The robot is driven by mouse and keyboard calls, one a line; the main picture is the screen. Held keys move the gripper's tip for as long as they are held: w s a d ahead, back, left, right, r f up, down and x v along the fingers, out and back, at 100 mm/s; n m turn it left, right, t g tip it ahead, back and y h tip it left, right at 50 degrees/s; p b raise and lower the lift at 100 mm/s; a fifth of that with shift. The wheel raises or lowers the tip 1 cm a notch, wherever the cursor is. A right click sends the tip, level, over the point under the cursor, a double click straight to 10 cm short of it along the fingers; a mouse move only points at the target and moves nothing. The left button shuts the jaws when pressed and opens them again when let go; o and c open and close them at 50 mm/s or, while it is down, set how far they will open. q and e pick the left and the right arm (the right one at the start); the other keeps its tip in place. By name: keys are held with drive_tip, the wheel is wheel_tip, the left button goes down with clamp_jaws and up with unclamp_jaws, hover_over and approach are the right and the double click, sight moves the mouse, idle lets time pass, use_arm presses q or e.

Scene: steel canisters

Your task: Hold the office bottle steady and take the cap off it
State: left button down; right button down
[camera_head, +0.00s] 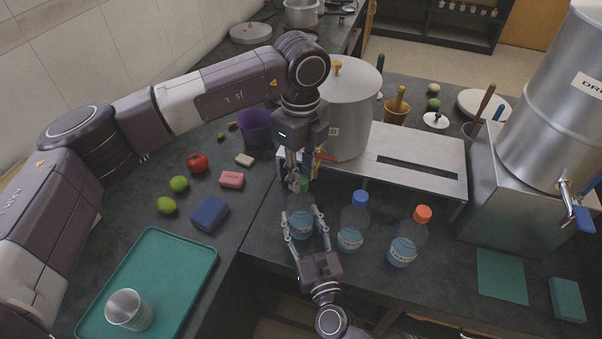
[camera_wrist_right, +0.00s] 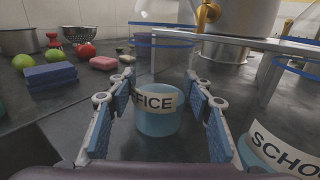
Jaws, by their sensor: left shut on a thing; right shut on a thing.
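The office bottle (camera_head: 301,222) stands upright on the dark counter, clear with blue liquid and a white label. In the right wrist view its label (camera_wrist_right: 157,101) reads "FICE", the rest being out of sight. My right gripper (camera_head: 302,212) is shut on the bottle's body from the front, one finger on each side. The green cap (camera_head: 301,184) is at the bottle's top. My left gripper (camera_head: 297,178) points down from above and is shut on the cap, partly hiding it. I cannot tell whether the cap still touches the neck.
A blue-capped bottle (camera_head: 353,222) and an orange-capped bottle (camera_head: 408,240) stand to the right. A steel pot (camera_head: 350,110) on a metal stand (camera_head: 420,160) is close behind. Left are a blue sponge (camera_head: 210,214), limes, a tomato (camera_head: 197,162) and a green tray (camera_head: 180,270).

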use_arm(q)
drive_tip(key=shift+r, duration=0.1)
idle(0.3)
drive_tip(key=shift+r, duration=1.05)
drive_tip(key=shift+r, duration=2)
use_arm(e)
drive_tip(key=c, duration=0.9)
unclamp_jaws()
